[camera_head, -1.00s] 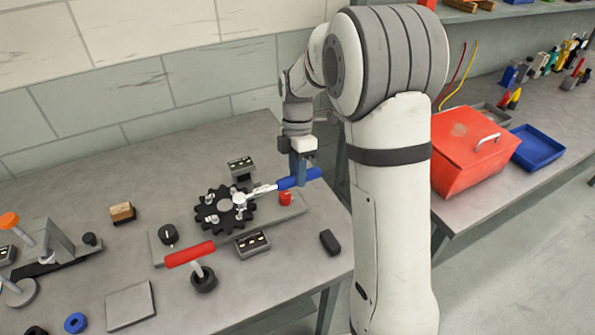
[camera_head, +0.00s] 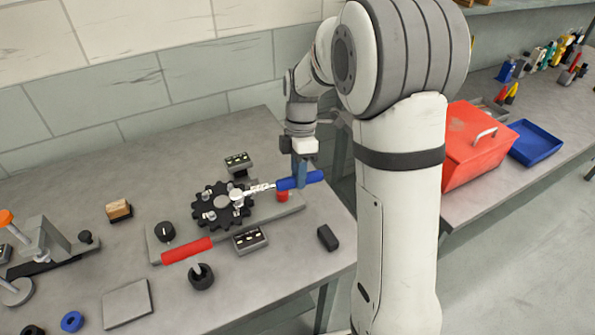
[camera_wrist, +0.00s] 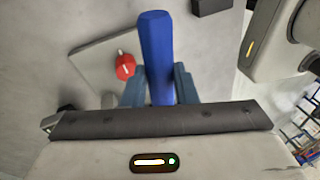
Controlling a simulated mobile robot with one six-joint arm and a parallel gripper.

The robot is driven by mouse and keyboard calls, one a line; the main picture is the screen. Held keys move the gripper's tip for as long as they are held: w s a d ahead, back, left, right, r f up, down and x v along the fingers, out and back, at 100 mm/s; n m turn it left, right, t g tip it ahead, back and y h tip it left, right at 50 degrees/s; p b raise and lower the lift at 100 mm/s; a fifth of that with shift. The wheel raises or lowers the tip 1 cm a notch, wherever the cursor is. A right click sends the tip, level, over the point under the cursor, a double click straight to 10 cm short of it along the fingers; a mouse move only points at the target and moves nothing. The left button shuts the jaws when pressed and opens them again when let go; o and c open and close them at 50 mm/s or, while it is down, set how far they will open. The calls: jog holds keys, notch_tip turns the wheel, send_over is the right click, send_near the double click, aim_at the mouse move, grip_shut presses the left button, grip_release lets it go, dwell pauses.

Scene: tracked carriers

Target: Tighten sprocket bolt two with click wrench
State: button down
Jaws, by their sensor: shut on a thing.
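My gripper (camera_head: 300,178) is shut on the blue handle of the click wrench (camera_head: 290,183), above the right end of the grey base plate. The wrench's silver shaft runs left to its head, which sits over the bolt (camera_head: 237,198) at the right of the black toothed sprocket (camera_head: 222,213). The head hides that bolt's top. Other silver bolts show on the sprocket's left and front sides. In the wrist view the blue handle (camera_wrist: 157,50) stands between the two fingers of my gripper (camera_wrist: 160,88).
A red knob (camera_head: 282,196) is below the handle, also in the wrist view (camera_wrist: 125,66). Small dark boxes with lights stand behind (camera_head: 238,161) and in front (camera_head: 249,240) of the sprocket. A red bar (camera_head: 187,250), a black cup (camera_head: 201,278) and a black block (camera_head: 327,238) lie nearer.

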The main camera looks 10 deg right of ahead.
jog(key=shift+s+m, duration=0.3)
jog(key=shift+s, duration=0.05)
jog(key=shift+s+d, duration=0.1)
jog(key=shift+s, duration=0.05)
jog(key=shift+s+m+y, duration=0.3)
jog(key=shift+s+m, duration=0.3)
jog(key=shift+s, duration=0.05)
jog(key=shift+b, duration=0.3)
jog(key=shift+s+m, duration=0.5)
jog(key=shift+s, duration=0.25)
jog(key=shift+s+m+t+b, duration=0.35)
jog(key=shift+s+m, duration=0.25)
jog(key=shift+s, duration=0.15)
jog(key=shift+s+y, duration=0.1)
jog(key=shift+y, duration=0.2)
